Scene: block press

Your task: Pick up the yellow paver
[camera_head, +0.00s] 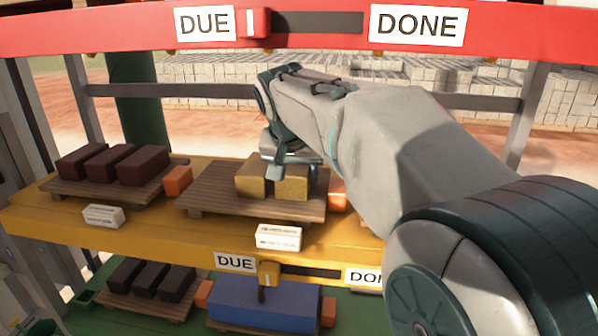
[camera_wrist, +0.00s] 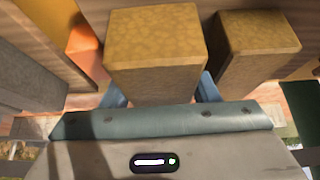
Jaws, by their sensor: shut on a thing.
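Two yellow pavers are at the middle wooden pallet (camera_head: 215,198) on the yellow shelf. The right yellow paver (camera_head: 291,186) is between the fingers of my gripper (camera_head: 292,172), which is shut on it from above. In the wrist view this held paver (camera_wrist: 155,45) fills the middle, with a blue finger on each side. The other yellow paver (camera_head: 252,181) stands just to its left in the head view, and to its right in the wrist view (camera_wrist: 255,42). Whether the held paver touches the pallet is hard to tell.
Dark red blocks (camera_head: 143,166) sit on a left pallet (camera_head: 75,189). Orange blocks flank the middle pallet, left (camera_head: 177,181) and right (camera_head: 338,194). White label blocks (camera_head: 278,237) line the shelf front. A red beam (camera_head: 110,32) crosses above; a blue block (camera_head: 262,301) lies below.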

